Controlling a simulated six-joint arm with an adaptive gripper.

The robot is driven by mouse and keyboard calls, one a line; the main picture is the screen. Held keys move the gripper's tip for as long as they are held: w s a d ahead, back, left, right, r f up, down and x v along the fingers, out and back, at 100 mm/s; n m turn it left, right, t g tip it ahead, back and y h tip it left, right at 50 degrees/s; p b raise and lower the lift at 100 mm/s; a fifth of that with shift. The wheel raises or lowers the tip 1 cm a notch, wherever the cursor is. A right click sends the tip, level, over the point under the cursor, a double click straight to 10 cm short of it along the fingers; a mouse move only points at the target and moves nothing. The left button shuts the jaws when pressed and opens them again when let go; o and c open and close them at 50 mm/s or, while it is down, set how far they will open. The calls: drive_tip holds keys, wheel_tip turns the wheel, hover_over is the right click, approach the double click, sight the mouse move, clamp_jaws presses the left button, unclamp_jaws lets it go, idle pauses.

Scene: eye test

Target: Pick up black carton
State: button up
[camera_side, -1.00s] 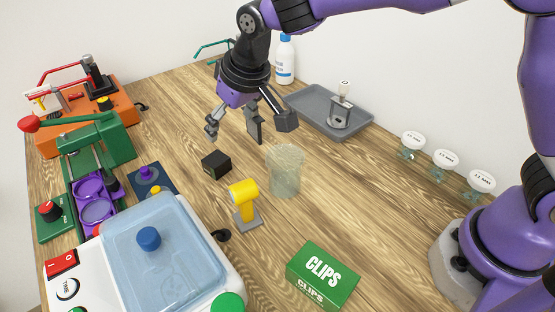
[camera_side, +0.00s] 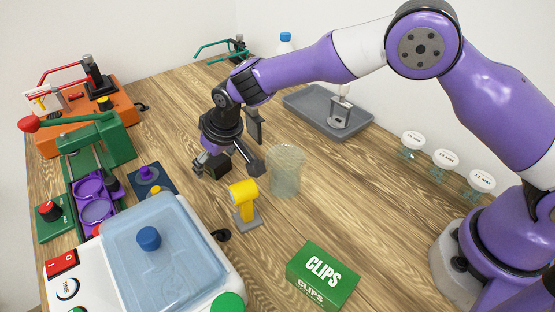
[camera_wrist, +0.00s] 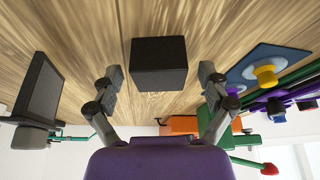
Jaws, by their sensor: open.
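The black carton (camera_side: 217,168) is a small dark box on the wooden table. In the wrist view the black carton (camera_wrist: 159,62) lies between my two fingertips, with a gap on each side. My gripper (camera_side: 228,168) is open and low around the carton in the side view, with one finger at its left and one at its right. The fingers hide part of the carton in the side view. I see no finger touching it in the wrist view.
A yellow device (camera_side: 243,200) and a clear beaker (camera_side: 285,172) stand close by. A dark upright panel (camera_side: 254,126) shows just behind my gripper. A blue base with a knob (camera_side: 148,176) is at the left. A green CLIPS box (camera_side: 322,275) sits in front; table around it is clear.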

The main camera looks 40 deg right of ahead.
drive_tip(key=c, duration=1.1)
drive_tip(key=shift+c, duration=0.2)
